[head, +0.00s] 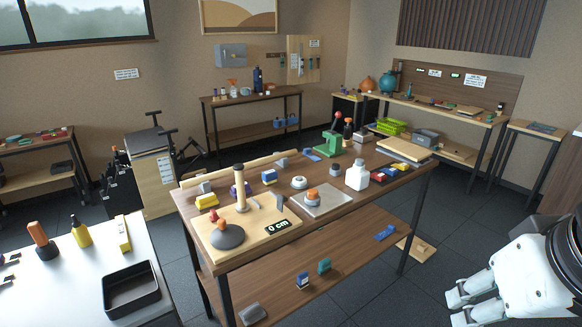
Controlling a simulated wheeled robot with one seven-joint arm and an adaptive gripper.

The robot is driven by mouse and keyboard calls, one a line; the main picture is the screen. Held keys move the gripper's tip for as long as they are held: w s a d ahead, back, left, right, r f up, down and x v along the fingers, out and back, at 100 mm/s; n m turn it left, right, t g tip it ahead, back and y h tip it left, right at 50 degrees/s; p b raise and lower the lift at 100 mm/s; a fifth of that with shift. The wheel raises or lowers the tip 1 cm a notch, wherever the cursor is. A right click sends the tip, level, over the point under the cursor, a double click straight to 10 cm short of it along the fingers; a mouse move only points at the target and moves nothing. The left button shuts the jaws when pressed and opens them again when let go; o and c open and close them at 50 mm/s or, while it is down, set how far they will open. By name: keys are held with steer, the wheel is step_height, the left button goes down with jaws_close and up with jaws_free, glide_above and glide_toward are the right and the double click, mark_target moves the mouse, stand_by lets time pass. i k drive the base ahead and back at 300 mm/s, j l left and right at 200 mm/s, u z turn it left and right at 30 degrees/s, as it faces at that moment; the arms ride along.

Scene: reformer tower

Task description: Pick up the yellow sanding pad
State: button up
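A small yellow block (207,201) lies at the left end of the wooden workbench (330,205), beside a grey block (205,187). It looks like the sanding pad, but it is too small here to be sure. A longer yellow piece (123,234) lies on the white table at the lower left. My gripper (457,308) is at the lower right, over the floor and well to the right of the workbench. Its white fingers are apart with nothing seen between them.
On the workbench are a wooden board with a post (240,190), a white bottle (357,176), a green press (330,145) and several small blocks. A black tray (131,291) sits on the white table (82,290). Dark floor (385,295) is open between my gripper and the workbench.

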mark_target(209, 201)
steer(key=i+z, duration=0.45)
steer(key=i, duration=0.35)
steer(key=i+u, duration=0.35)
steer(key=i+l+u, duration=0.2)
steer(key=u, duration=0.15)
steer(key=i+u, duration=0.3)
steer(key=u, duration=0.15)
steer(key=i+l+u, duration=0.15)
steer(key=u, duration=0.3)
steer(key=i+l+u, duration=0.25)
steer(key=u, duration=0.2)
steer(key=i+l+u, duration=0.3)
steer(key=u, duration=0.2)
